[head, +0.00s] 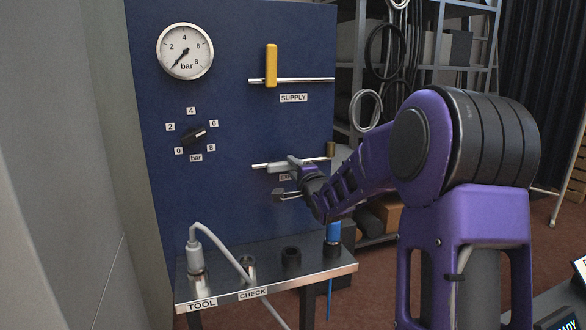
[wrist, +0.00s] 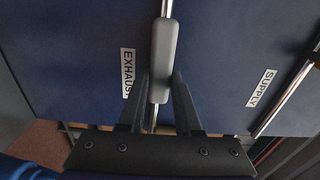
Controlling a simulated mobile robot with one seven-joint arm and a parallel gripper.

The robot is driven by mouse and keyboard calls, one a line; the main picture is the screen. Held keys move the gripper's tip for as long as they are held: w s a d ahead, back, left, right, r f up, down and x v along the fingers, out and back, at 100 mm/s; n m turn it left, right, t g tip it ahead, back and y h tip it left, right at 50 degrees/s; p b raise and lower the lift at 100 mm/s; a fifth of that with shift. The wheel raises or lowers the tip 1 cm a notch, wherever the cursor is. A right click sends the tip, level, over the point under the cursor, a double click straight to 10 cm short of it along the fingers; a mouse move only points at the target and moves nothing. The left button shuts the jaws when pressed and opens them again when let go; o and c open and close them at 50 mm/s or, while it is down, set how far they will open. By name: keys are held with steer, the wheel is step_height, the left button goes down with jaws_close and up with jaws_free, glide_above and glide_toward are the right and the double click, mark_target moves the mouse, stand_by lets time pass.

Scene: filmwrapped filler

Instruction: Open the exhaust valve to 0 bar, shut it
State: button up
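The exhaust valve's grey handle (wrist: 164,50) lies along its pipe in the wrist view, by the EXHAUST label (wrist: 127,72). In the head view the handle (head: 278,168) is partly hidden by my gripper (head: 287,178). My gripper (wrist: 161,82) has its two dark fingers spread, one on each side of the handle's near end. A small gap shows at the left finger; I cannot tell whether the right finger touches. The pressure gauge (head: 185,50) has its needle at the lower left, near the bottom of the scale, about 0 bar.
The yellow supply handle (head: 271,66) stands upright across its pipe. A black regulator knob (head: 195,136) points towards 6. Below, a metal shelf (head: 214,291) carries a hose plug (head: 195,252) at TOOL, its hose, sockets and a blue connector (head: 333,232).

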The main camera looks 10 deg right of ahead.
jaws_close()
stand_by(0.9)
